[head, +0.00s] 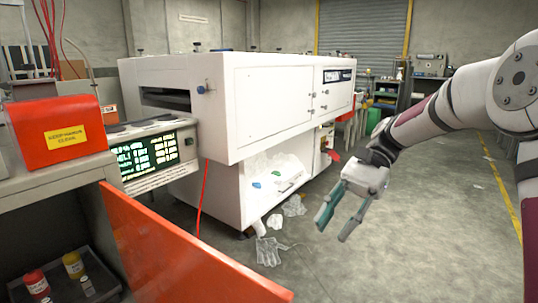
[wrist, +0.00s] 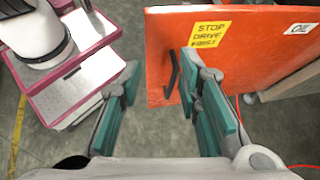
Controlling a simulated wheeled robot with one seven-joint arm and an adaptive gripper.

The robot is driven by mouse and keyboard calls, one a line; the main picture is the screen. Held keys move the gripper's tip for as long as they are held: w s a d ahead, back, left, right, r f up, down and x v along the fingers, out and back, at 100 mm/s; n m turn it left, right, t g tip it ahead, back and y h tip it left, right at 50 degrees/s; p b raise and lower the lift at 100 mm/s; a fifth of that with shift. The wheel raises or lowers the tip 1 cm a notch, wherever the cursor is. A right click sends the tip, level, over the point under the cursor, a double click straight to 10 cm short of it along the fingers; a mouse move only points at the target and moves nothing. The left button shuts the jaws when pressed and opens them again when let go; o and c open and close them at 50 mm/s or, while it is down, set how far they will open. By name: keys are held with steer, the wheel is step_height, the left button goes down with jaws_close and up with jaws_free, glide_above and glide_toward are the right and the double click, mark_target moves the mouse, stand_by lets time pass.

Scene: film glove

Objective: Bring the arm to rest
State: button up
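My gripper (head: 338,215) hangs in the air at the right of the head view, above the grey floor and in front of the white machine. Its two teal-padded fingers are spread with nothing between them. The wrist view shows the same open gripper (wrist: 162,110) with a clear gap between the fingers. My arm reaches in from the right edge of the head view. In the wrist view, an orange door (wrist: 250,45) with a dark handle lies beyond the right finger; I cannot tell whether they touch.
The orange door (head: 175,250) stands open at the lower left. A white machine (head: 270,95) fills the middle, with clear gloves (head: 268,250) on the floor below it. A red box (head: 58,133) sits on the left bench. The floor at right (head: 440,230) is free.

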steer(key=s+d+r+n+t+h, duration=0.1)
steer(key=s+d+n+t+h, duration=0.2)
steer(key=s, duration=0.9)
steer(key=s+r+n+t+h, duration=0.1)
steer(key=s+n+t+h, duration=0.25)
steer(key=s, duration=0.85)
steer(key=s+d+f+n+t+h, duration=0.2)
steer(key=s+d+f, duration=0.15)
steer(key=s, duration=0.35)
step_height(320, 180, up, 33)
steer(key=t+p, duration=0.3)
steer(key=p, duration=2.8)
steer(key=shift+w, duration=0.3)
